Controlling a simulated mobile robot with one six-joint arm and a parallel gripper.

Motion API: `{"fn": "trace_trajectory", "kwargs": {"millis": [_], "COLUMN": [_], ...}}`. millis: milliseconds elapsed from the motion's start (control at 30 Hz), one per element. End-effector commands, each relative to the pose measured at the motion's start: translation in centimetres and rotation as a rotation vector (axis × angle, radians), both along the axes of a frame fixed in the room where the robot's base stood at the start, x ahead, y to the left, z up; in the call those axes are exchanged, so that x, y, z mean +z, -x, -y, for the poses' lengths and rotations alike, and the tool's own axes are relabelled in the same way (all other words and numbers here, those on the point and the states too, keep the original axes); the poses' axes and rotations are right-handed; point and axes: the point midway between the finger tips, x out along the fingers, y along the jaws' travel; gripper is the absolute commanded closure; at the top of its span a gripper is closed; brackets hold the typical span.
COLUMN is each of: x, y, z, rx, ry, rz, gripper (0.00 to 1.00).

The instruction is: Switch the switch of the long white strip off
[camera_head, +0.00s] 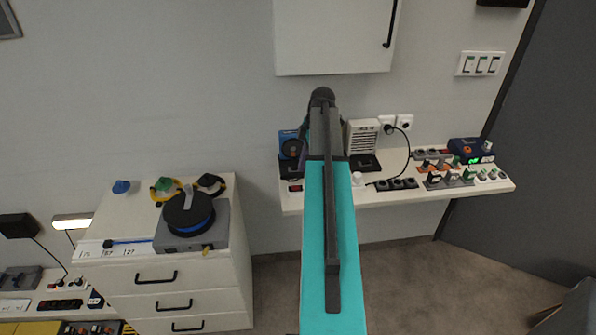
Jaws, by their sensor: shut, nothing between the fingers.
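A white strip (14,305) lies on the low surface at the lower left, partly cut off by the left edge of the picture. It looks like a power strip; its switch is too small to make out. My teal arm runs up the middle of the picture to a dark joint in front of the right shelf. My gripper cannot be made out; the arm hides what is behind it.
A drawer cabinet (200,290) bearing a grey device with a black disc (188,214) stands between the strip and my arm. A black strip (60,304) lies beside the white one. The right shelf (430,195) holds black strips, a white speaker-like box (361,138) and small devices. Carpet is clear below it.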

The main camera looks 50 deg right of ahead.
Motion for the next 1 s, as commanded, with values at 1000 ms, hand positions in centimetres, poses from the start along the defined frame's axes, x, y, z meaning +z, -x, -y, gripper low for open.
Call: {"fn": "trace_trajectory", "kwargs": {"millis": [1000], "x": [5.1], "y": [1.5], "z": [1.8], "rx": [0.003], "ry": [0.0], "rz": [0.0], "gripper": [1.0]}}
